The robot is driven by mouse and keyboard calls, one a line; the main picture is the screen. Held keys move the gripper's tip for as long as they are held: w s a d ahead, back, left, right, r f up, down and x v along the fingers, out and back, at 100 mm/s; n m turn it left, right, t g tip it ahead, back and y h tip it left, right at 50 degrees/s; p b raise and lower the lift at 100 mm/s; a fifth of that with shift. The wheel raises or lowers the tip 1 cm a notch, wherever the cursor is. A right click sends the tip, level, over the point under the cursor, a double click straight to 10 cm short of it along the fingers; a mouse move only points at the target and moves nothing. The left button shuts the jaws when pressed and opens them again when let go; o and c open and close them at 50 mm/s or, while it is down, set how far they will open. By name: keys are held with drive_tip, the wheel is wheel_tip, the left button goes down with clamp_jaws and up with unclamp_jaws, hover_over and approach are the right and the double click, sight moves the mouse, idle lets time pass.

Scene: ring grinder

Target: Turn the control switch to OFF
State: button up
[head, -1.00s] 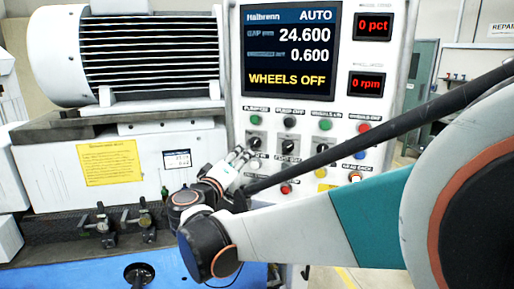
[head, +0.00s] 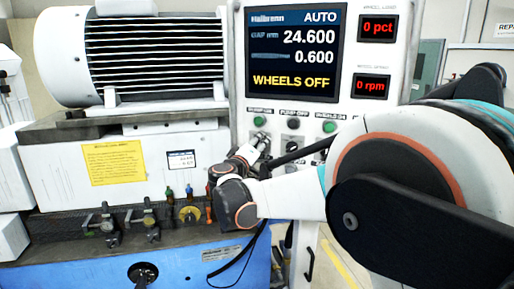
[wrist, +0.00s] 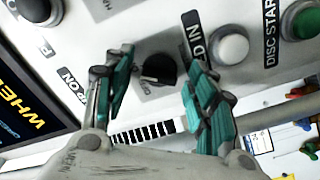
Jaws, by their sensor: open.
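A black rotary switch knob (wrist: 158,70) on a small grey plate is on the panel in the wrist view. My gripper (wrist: 159,62) is open, with one teal-padded finger on each side of the knob's outline. I cannot tell whether the fingers touch it. In the head view, my gripper (head: 261,141) is at the panel's lower left, below the green pump button (head: 259,121). It hides the left knob there. A second dark knob (head: 294,148) shows partly to its right.
The display (head: 293,53) reads AUTO and WHEELS OFF. A white button (wrist: 231,46) and a green button (wrist: 301,20) are close to the fingers. Small coloured knobs (head: 189,192) stand on the machine ledge beside my wrist.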

drive_tip(key=c, duration=1)
drive_tip(key=shift+c, duration=0.4)
drive_tip(key=shift+n, duration=0.4)
drive_tip(key=n+b, duration=0.3)
drive_tip(key=n, duration=1)
drive_tip(key=shift+o, duration=0.2)
drive_tip(key=shift+c, duration=0.2)
